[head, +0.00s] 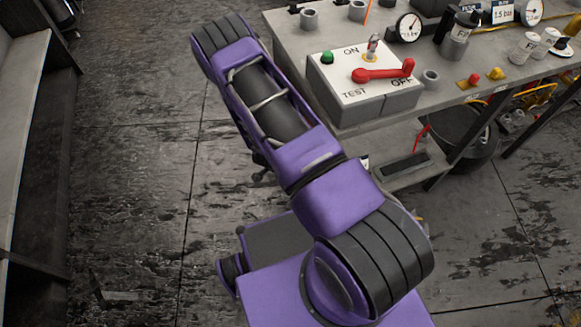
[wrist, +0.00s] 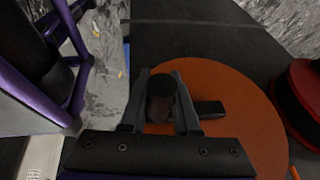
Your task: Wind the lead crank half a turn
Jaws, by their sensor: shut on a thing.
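In the wrist view, my gripper (wrist: 161,84) is shut on the dark upright knob of the lead crank (wrist: 160,101), with a finger on each side of it. The crank's short black arm (wrist: 210,108) shows to the right of the fingers. It lies over a flat orange disc (wrist: 237,132). The lower part of the knob and part of the disc are hidden behind my gripper. In the head view my gripper is not visible, and I cannot make out the crank there.
A red round reel-like part (wrist: 301,95) stands right of the disc. In the head view, a grey bench (head: 455,78) carries a switch box (head: 345,92) with a red lever (head: 385,73), gauges and bottles. Open floor (head: 130,190) lies left of my arm.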

